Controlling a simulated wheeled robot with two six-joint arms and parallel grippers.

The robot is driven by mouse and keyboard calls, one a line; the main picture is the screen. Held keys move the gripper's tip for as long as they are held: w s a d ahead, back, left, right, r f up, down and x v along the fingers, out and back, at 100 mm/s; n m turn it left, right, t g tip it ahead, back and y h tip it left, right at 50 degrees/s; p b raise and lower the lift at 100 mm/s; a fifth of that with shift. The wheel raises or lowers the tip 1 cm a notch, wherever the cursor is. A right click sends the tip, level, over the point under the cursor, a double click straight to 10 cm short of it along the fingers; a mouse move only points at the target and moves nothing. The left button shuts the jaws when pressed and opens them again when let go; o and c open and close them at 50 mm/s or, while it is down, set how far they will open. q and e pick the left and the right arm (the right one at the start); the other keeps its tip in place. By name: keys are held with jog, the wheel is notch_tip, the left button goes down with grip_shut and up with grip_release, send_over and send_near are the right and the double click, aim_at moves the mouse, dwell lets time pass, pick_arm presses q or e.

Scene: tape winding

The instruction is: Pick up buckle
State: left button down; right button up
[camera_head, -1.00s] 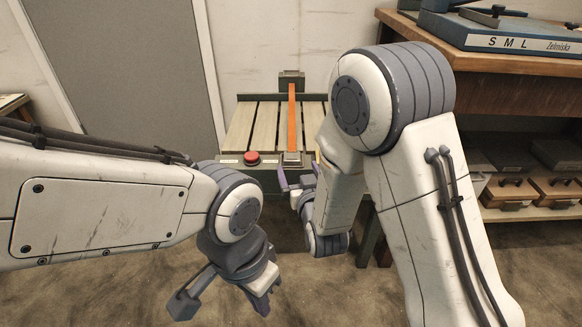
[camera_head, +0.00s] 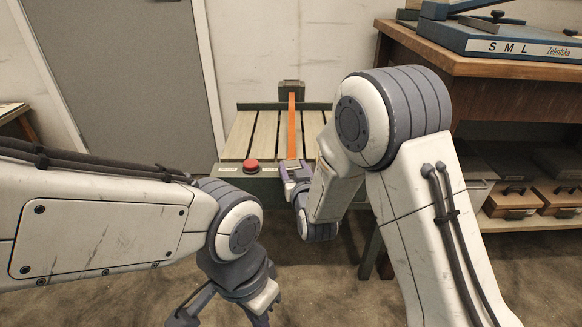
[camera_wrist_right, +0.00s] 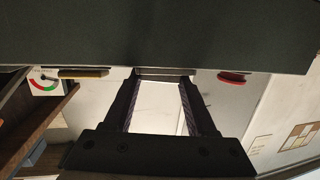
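The orange strap (camera_head: 292,125) runs down the slatted bench top to its front edge. The buckle (camera_head: 293,164) is the small grey metal piece at the strap's near end, partly hidden by my right gripper (camera_head: 295,170). That gripper is at the bench's front edge with its fingers apart, one on each side of the buckle. In the right wrist view a grey metal edge (camera_wrist_right: 165,73) spans the gap between the fingertips; I cannot tell whether they touch it. My left gripper (camera_head: 222,315) hangs low over the floor, open and empty, partly cut off.
A red button (camera_head: 251,166) sits on the bench front, left of the buckle. A wooden workbench (camera_head: 480,65) with a blue device (camera_head: 500,38) stands at right, with boxes (camera_head: 512,200) on a shelf below. Floor in front is clear.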

aim_at(297, 168)
grip_shut()
jog(key=shift+r+p, duration=0.4)
jog(key=shift+r, duration=0.2)
jog(key=r+p, duration=0.1)
jog(key=r, duration=0.1)
jog(key=r+p, duration=0.1)
jog(key=r, duration=0.1)
jog(key=shift+w+d, duration=0.2)
jog(key=shift+d, duration=0.2)
jog(key=w+d+r+p, duration=0.4)
jog(key=w+d+r, duration=0.1)
jog(key=d, duration=0.4)
jog(key=shift+w+d+r, duration=0.15)
jog(key=shift+w+r, duration=0.1)
jog(key=shift+r, duration=0.2)
